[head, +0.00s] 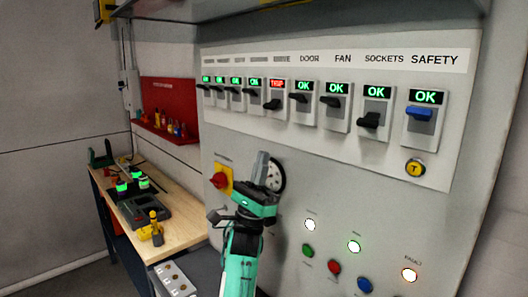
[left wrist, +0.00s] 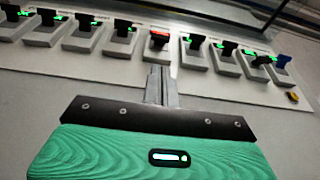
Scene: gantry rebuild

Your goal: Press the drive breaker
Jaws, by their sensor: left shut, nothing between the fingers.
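The drive breaker (head: 277,95) is in the row on the grey cabinet. Its small display is red and reads TRIP, and its dark lever (head: 272,105) sits below that. The drive label (head: 282,59) above it is hard to read. In the left wrist view the breaker with the red display (left wrist: 158,41) is just beyond my fingertips. My left gripper (head: 262,158) is shut and empty, fingers pointing up, below the breaker row and apart from the breaker. Its closed fingers show in the left wrist view (left wrist: 160,78). My right gripper is in neither view.
Neighbouring breakers, such as the door breaker (head: 303,104), show green displays close on both sides. The safety breaker (head: 422,118) has a blue lever, with a yellow button (head: 415,168) below. A red-and-yellow rotary switch (head: 221,181) and a round dial (head: 276,175) are beside my gripper. A workbench (head: 186,226) stands left.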

